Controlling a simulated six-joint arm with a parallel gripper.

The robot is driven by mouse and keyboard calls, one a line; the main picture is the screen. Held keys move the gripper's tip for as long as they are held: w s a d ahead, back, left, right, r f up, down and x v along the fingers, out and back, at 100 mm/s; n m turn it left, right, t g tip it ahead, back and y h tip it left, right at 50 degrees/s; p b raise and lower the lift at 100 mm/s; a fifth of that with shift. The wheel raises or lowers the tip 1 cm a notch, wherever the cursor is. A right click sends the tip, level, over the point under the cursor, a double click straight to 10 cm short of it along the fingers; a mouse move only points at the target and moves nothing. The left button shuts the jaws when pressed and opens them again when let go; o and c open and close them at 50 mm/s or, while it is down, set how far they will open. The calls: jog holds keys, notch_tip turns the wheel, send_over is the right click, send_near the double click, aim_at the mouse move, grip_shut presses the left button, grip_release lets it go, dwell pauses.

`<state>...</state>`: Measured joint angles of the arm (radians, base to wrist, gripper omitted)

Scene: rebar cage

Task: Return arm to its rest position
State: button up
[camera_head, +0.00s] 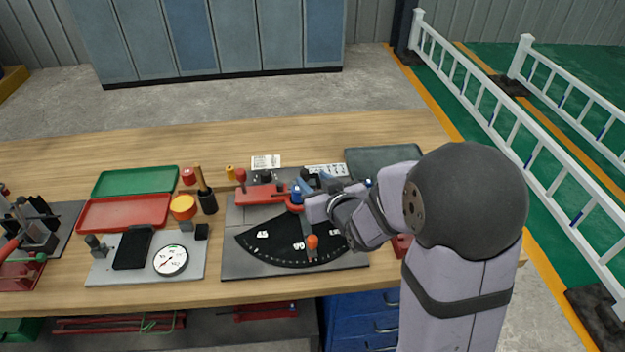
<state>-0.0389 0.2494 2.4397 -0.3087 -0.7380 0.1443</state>
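My arm (458,245) reaches in from the lower right, over the right part of the wooden workbench. My gripper (318,190) is at the far end of the arm, above the rebar bending fixture, and is mostly hidden behind my own wrist. Small blue parts show near it, but its fingers cannot be made out. The fixture has a grey base plate (235,262), a black angle scale (275,248) with white marks, a red block (262,193) and a lever with an orange knob (312,241). Whether my gripper touches the fixture cannot be told.
Left of the fixture are a green tray (135,180), a red tray (122,212), and a plate with a dial gauge (171,260). A dark tray (385,158) lies behind my wrist. White railings (500,105) stand beyond the bench's right end. The bench's back strip (80,155) is clear.

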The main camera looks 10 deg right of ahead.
dwell(0.4)
jog(key=s+d+f+g, duration=0.1)
jog(key=s+d+f+g+h, duration=0.1)
jog(key=s, duration=0.1)
jog(key=s+d+f+m+g+h+p, duration=0.1)
jog(key=d, duration=0.1)
jog(key=shift+s+f, duration=0.25)
jog(key=shift+s, duration=0.15)
jog(key=s+g, duration=0.1)
jog(key=s, duration=0.1)
jog(key=s+d+f+g, duration=0.1)
jog(key=s, duration=0.1)
jog(key=s+d+f+g+h, duration=0.1)
jog(key=s, duration=0.1)
jog(key=shift+d+m, duration=0.2)
jog(key=shift+m, duration=0.2)
jog(key=s+g, duration=0.1)
jog(key=s, duration=0.1)
jog(key=s+g, duration=0.1)
jog(key=s, duration=0.1)
jog(key=s+d+f+g+p, duration=0.1)
jog(key=s, duration=0.1)
jog(key=shift+s+m+h, duration=0.3)
jog(key=s+g, duration=0.4)
jog(key=s, duration=0.6)
jog(key=shift+a+r+m, duration=0.15)
jog(key=shift+r+m, duration=0.15)
jog(key=shift+r, duration=0.05)
